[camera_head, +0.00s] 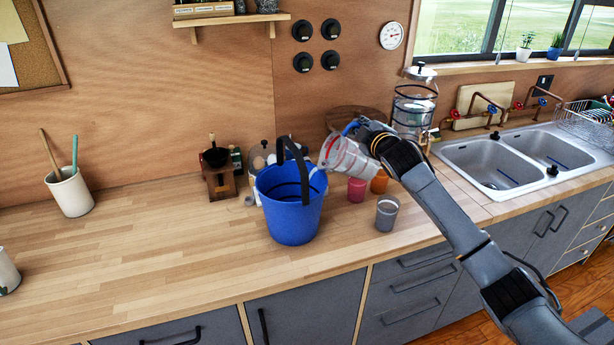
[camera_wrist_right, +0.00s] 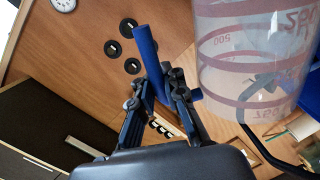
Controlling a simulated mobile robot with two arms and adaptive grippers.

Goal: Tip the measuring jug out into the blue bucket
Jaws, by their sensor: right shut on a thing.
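The blue bucket (camera_head: 290,212) stands upright on the wooden counter, its dark handle raised. The measuring jug (camera_head: 345,157), clear with red markings and a blue handle, is held in the air just right of the bucket, tilted with its mouth toward the bucket's rim. My right gripper (camera_head: 362,128) is shut on the jug's handle. In the right wrist view, the fingers (camera_wrist_right: 163,90) close on the blue handle, and the jug body (camera_wrist_right: 255,55) is at the right. The jug's contents cannot be made out. My left gripper is not in view.
A grey cup (camera_head: 387,213), a pink cup (camera_head: 357,189) and an orange cup (camera_head: 379,181) stand below the jug. A coffee grinder (camera_head: 221,178) and a glass jar (camera_head: 262,156) stand behind the bucket. The counter's left part is clear around a utensil crock (camera_head: 70,192).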

